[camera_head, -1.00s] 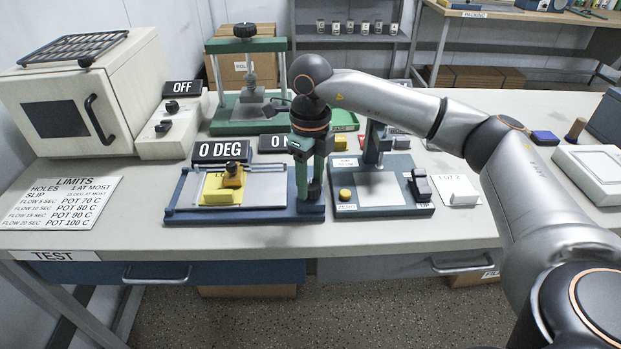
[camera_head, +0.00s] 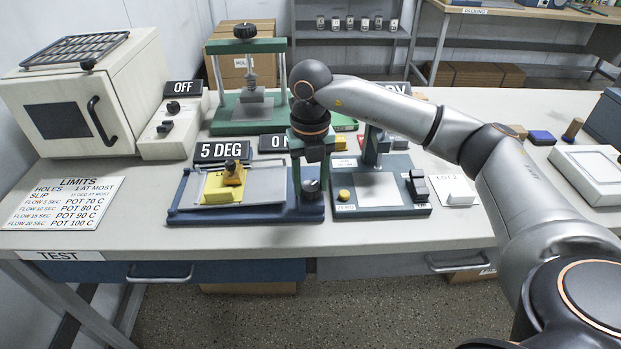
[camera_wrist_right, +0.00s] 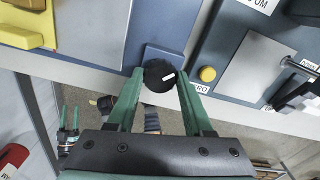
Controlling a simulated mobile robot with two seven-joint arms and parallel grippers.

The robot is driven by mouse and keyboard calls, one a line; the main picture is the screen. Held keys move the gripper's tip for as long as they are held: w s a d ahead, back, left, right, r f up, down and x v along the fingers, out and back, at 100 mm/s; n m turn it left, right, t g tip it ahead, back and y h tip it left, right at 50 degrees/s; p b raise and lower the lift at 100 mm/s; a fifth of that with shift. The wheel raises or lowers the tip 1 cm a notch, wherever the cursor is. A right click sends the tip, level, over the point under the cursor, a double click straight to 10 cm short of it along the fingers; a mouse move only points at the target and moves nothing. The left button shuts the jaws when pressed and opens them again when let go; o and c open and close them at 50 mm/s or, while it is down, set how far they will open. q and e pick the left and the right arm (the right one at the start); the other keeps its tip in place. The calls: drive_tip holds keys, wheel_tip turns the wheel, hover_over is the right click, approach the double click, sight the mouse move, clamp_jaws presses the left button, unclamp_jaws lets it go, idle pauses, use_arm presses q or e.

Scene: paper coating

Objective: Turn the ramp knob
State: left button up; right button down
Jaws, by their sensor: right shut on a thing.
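The ramp knob (camera_wrist_right: 158,76) is a round dark knob with a white mark, at the right front of the blue ramp base (camera_head: 240,215). My right gripper (camera_head: 310,182) points down over it, its green fingers shut on the knob's sides. The grey ramp plate (camera_head: 262,188) is slightly tilted. The display (camera_head: 222,151) behind reads 5 DEG. Small green fingers of what looks like my left gripper (camera_wrist_right: 69,122) show at the wrist view's left; their opening is unclear.
A blue-grey device with a yellow button (camera_head: 344,194) stands close to the right of the knob. A green press (camera_head: 248,112) stands behind the ramp. A limits sheet (camera_head: 62,204) and a cream oven (camera_head: 80,100) are at the left. The table's front edge is clear.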

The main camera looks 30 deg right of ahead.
sight(311, 186)
drive_tip(key=shift+m, duration=0.3)
drive_tip(key=shift+c, duration=1.4)
unclamp_jaws()
wheel_tip(311, 186, up, 12)
drive_tip(key=p, duration=0.1)
drive_tip(key=shift+r, duration=0.25)
